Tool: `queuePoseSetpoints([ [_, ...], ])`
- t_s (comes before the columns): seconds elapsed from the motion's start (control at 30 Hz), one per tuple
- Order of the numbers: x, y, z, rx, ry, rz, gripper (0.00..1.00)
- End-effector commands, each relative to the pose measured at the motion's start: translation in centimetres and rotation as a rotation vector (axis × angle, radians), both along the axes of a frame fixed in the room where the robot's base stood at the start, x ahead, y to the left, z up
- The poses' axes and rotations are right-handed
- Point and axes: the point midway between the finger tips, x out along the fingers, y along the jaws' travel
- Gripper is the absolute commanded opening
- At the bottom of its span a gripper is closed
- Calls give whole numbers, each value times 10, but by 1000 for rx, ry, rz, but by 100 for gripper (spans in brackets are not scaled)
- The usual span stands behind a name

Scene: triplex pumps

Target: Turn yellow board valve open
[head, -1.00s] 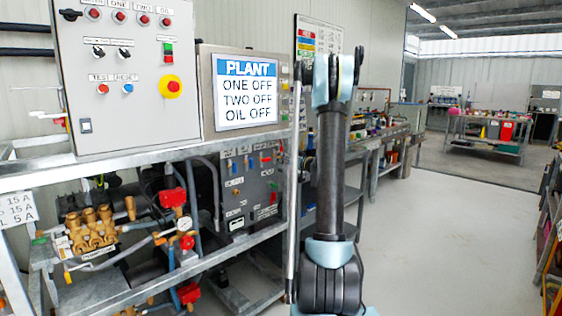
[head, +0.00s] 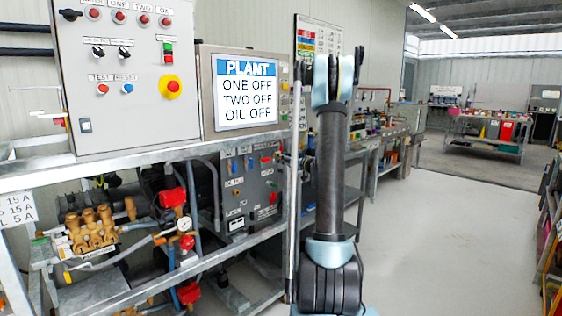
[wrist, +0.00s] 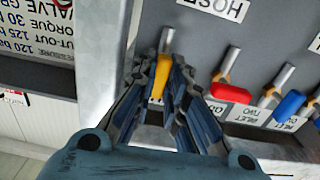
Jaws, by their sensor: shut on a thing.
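The yellow valve handle (wrist: 159,78) is on the grey board, below a silver stem, in the wrist view. It points down the picture, tilted slightly left. My gripper (wrist: 164,70) is shut on it, with one ribbed finger on each side. In the head view the grey valve board (head: 236,210) stands under the plant screen. My arm stands to its right, and I cannot make out the gripper or the yellow handle there.
A red valve handle (wrist: 231,93) and a blue valve handle (wrist: 289,106) are right of my gripper. A HOSE label (wrist: 214,8) is above. A printed sign (wrist: 40,35) is at the left. In the head view, a metal frame (head: 120,158) borders the board; floor (head: 430,230) is clear at right.

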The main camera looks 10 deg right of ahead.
Motion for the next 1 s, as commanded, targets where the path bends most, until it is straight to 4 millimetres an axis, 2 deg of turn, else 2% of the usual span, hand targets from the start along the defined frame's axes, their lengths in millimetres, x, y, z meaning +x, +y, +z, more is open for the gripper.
queuePoseSetpoints([
  [0.07, 1, 0, 0, -3, 0, -1, 0],
  [0.1, 1, 0, 0, -3, 0, -1, 19],
  [0.17, 1, 0, 0, -2, 0, -1, 32],
  [0.47, 0, 0, 0, 0, 0, 0, 32],
  [0.63, -7, -6, 0, 0, 0, -2, 32],
  [1.0, -60, -45, -1, -1, 1, -4, 32],
])
